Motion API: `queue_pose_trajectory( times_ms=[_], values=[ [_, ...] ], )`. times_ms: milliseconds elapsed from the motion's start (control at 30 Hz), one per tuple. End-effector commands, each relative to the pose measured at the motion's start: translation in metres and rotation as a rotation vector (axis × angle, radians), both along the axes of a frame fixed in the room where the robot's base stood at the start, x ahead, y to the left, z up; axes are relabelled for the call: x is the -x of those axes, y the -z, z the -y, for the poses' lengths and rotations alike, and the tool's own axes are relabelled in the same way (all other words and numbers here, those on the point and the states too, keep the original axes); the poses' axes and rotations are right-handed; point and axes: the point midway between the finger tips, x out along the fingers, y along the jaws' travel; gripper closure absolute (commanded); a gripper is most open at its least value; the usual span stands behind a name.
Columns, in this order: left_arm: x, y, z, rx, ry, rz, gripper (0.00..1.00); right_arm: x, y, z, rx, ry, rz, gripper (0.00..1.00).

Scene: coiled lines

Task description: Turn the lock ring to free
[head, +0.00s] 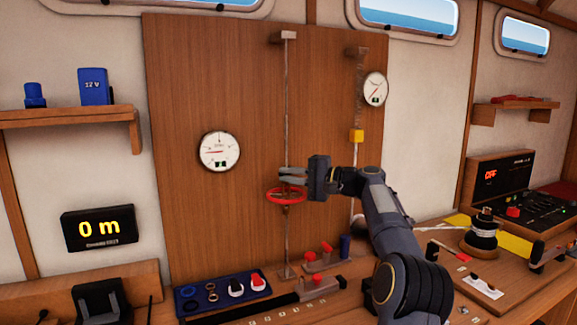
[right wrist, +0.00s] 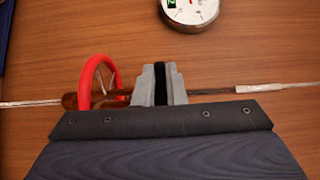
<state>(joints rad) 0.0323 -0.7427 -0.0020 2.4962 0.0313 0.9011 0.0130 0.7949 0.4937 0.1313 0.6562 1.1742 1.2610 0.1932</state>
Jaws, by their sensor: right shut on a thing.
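A red ring (head: 286,196), like a small handwheel, sits around a brown fitting on an upright line (head: 286,100) in front of the wooden panel. It also shows in the right wrist view (right wrist: 97,82). My right gripper (head: 292,175) is just above the red ring, shut on the slim fitting on that line. In the right wrist view its grey fingers (right wrist: 159,84) close around the fitting, beside the red ring rather than on it. The fingers hide the gripped part, so I cannot tell whether a separate lock ring is there. My left gripper is not in view.
A round gauge (head: 220,151) is left of the line. Another gauge (head: 375,89) and a yellow block (head: 356,136) are to the right. Below, the bench holds a blue tray (head: 188,300) and red-topped parts (head: 318,281). Open space lies left of the line.

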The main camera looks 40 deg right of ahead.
Motion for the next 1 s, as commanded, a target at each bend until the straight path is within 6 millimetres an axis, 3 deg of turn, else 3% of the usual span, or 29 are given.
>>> queue_pose_trajectory(
  times_ms=[533, 567, 700, 1000],
  values=[
    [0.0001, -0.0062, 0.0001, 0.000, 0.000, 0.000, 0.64, 0.0000, 0.0000, 0.0001, 0.000, -0.028, 0.001, 1.00],
    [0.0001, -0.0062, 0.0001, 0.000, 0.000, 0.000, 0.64, 0.0000, 0.0000, 0.0001, 0.000, -0.028, 0.001, 0.88],
    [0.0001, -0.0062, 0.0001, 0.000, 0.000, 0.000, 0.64, 0.0000, 0.0000, 0.0001, 0.000, -0.028, 0.001, 0.70],
    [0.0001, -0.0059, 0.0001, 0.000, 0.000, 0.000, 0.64, 0.0009, 0.0002, 0.0010, 0.000, -0.026, 0.000, 0.67]
  ],
)
